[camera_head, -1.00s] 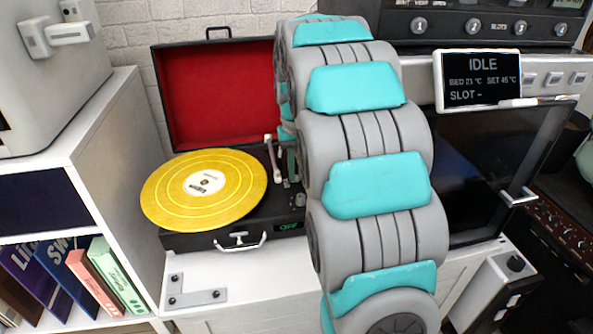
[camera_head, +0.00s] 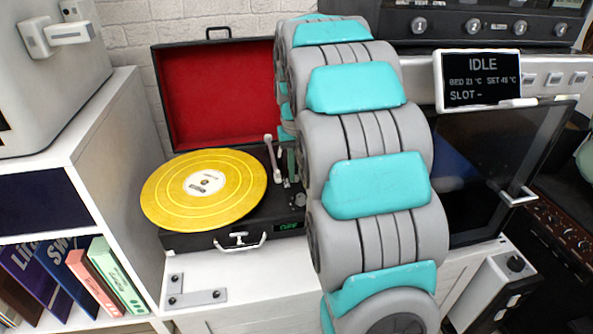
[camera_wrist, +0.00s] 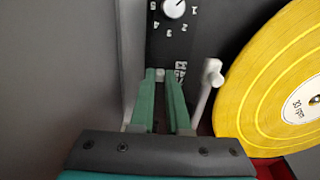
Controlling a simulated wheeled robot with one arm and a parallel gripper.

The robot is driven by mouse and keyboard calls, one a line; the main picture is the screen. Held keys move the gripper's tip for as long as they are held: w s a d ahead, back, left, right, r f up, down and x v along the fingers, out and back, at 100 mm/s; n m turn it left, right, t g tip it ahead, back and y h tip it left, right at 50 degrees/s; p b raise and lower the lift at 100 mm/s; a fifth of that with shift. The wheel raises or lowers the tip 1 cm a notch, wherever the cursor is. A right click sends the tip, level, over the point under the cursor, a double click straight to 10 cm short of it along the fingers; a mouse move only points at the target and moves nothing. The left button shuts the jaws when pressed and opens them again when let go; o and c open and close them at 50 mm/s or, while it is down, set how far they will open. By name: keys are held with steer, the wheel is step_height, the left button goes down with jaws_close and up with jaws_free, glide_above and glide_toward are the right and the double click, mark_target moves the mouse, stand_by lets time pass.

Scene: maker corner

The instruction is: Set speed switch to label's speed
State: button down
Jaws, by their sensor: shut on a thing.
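A turntable in a black case (camera_head: 205,240) with an open red-lined lid (camera_head: 217,95) carries a yellow record (camera_head: 225,172); the record also fills the right of the wrist view (camera_wrist: 270,85). Its white centre label (camera_wrist: 303,108) seems to read 33 rpm. In the wrist view, my gripper (camera_wrist: 161,76) has its green fingers shut on the small light speed switch (camera_wrist: 160,74) on the dark control strip. Tiny marks (camera_wrist: 181,72) beside the switch are too small to read surely. My gripper is hidden behind my arm in the head view.
A white numbered knob (camera_wrist: 173,8) sits above the switch. The tonearm (camera_wrist: 208,88) stands close to the right of my fingers. A small display (camera_head: 289,225) on the case reads OFF. A dark-fronted machine (camera_head: 490,165) stands at the right, a bookshelf (camera_head: 110,115) at the left.

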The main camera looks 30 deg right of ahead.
mark_target(298, 186)
steer(key=shift+s+a, duration=0.25)
steer(key=shift+s, duration=0.55)
steer(key=c, duration=0.9)
jaws_free()
steer(key=shift+r, duration=0.1)
step_height(298, 186, up, 8)
steer(key=shift+f, duration=0.15)
